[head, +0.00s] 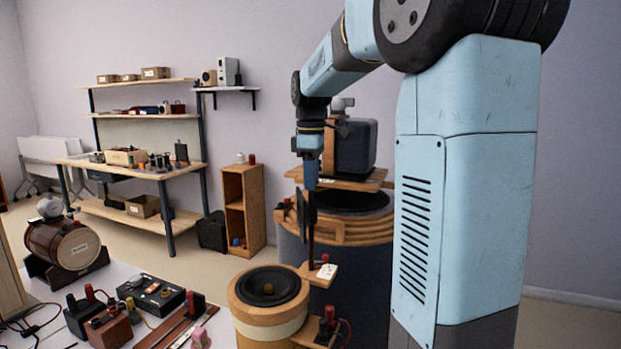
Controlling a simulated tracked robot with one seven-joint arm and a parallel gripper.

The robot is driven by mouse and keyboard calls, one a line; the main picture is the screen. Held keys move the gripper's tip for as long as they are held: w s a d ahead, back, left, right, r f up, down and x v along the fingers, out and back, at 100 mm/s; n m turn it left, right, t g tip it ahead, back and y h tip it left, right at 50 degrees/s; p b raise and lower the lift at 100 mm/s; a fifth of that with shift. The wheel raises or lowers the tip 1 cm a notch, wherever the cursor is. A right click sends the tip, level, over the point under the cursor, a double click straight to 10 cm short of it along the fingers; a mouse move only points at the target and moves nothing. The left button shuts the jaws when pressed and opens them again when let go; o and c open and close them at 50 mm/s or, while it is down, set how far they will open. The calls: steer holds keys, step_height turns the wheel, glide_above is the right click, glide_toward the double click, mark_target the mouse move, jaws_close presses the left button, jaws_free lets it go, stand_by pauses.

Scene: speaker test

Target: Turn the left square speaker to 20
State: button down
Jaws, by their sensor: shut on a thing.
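My gripper (311,262) points straight down, its narrow dark fingers close together at a wooden tab (304,268) behind the round speaker (268,288). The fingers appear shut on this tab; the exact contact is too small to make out. The round speaker has a black cone in a light wooden drum. A dark square-sided speaker box (355,148) sits on a wooden board atop a large dark drum, partly behind my arm. No square speaker marked left and no readable 20 show.
The white bench (117,272) at lower left holds a black control box (152,295), small terminal blocks and a wooden barrel (64,243). The large dark drum (345,270) stands close behind the fingers. A shelved workbench (130,170) and a wooden cabinet (243,208) stand farther back.

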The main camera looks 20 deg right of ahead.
steer(key=shift+m, duration=1.4)
steer(key=c, duration=1)
jaws_free()
steer(key=shift+o, duration=0.2)
steer(key=shift+r, duration=0.1)
step_height(320, 180, up, 14)
steer(key=shift+f, duration=0.2)
steer(key=s+a+f+m+t, duration=0.2)
steer(key=s+a+f+m, duration=0.1)
steer(key=s+f, duration=0.7)
steer(key=s+a+f+m+t, duration=0.3)
steer(key=s+f+m, duration=0.2)
steer(key=s+f, duration=0.5)
steer(key=s, duration=0.5)
steer(key=shift+t, duration=0.3)
